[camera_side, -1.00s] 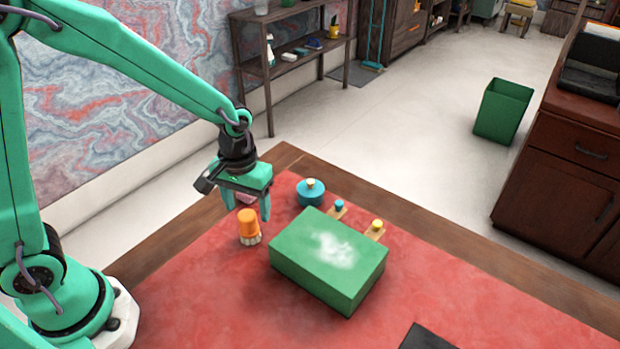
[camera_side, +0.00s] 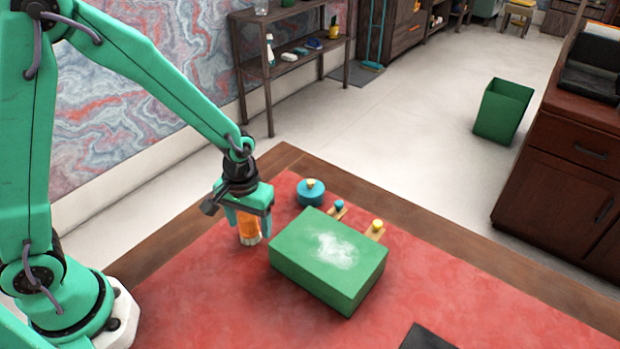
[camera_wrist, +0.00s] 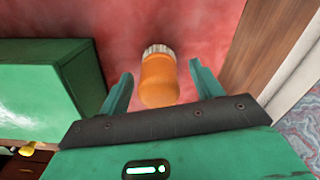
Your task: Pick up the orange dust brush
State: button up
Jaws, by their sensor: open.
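The orange dust brush (camera_side: 249,228) stands upright on the red desk top, its pale bristles (camera_side: 251,240) at the bottom. In the side view my gripper (camera_side: 250,226) is lowered over it, with a finger on each side, partly hiding the brush. In the wrist view the brush (camera_wrist: 159,80) lies between the two fingertips of my gripper (camera_wrist: 158,82), with a visible gap on both sides. The gripper is open and holds nothing.
A green box (camera_side: 325,262) with a white powdery patch stands just right of the brush; it also shows at left in the wrist view (camera_wrist: 40,88). A blue round lidded pot (camera_side: 311,193) and two small knobbed items stand behind it.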

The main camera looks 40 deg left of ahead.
aim_at(248, 216)
jog(key=c, duration=1.1)
jog(key=shift+r, duration=0.1)
jog(key=shift+r, duration=0.75)
jog(key=r, duration=0.3)
jog(key=shift+s+d, duration=0.2)
jog(key=shift+d, duration=0.15)
jog(key=s+d+r, duration=0.4)
jog(key=s+d, duration=0.1)
jog(key=s+d+r, duration=0.2)
jog(key=d, duration=0.1)
jog(key=shift+s+r, duration=0.15)
jog(key=shift+s, duration=0.15)
